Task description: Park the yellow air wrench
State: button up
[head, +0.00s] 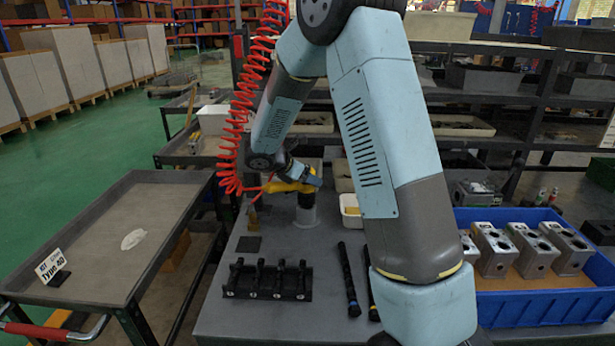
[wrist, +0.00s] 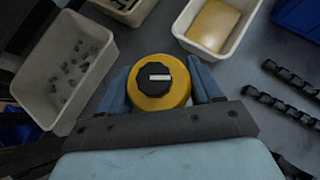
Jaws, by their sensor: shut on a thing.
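The yellow air wrench (head: 284,187) is near the back of the grey bench, with the red coiled hose beside it. In the wrist view, its round yellow body with a black cap (wrist: 158,77) sits between the two blue fingers of my gripper (wrist: 160,92). My gripper is shut on it. In the head view, a black part below the yellow body meets the top of a grey cylindrical holder (head: 305,216). I cannot tell how deep it sits in the holder.
A black rack (head: 267,281) and black rods (head: 349,280) lie on the bench. A blue crate (head: 540,306) holds several metal valve blocks (head: 497,250) at right. A cream bin with small parts (wrist: 67,65) stands left in the wrist view. A grey cart (head: 110,230) is at left.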

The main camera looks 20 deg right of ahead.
jog(key=shift+f, duration=0.55)
dwell(0.4)
jog(key=o, duration=1.5)
jog(key=shift+f, duration=0.1)
jog(key=shift+c, duration=0.2)
jog(key=v, duration=1.4)
jog(key=s+d+r+m+y, duration=0.3)
jog(key=s+m, duration=0.4)
jog(key=s, duration=0.4)
jog(key=s+d+r+m+t+y, duration=0.1)
jog(key=s+d+r+m+y, duration=0.2)
jog(key=s+r+m, duration=0.2)
jog(key=s+d+r+m+y, duration=0.3)
jog(key=s+m, duration=0.7)
jog(key=s, duration=0.7)
jog(key=shift+d+r+t, duration=0.25)
jog(key=shift+r+t, duration=0.15)
jog(key=shift+r, duration=0.45)
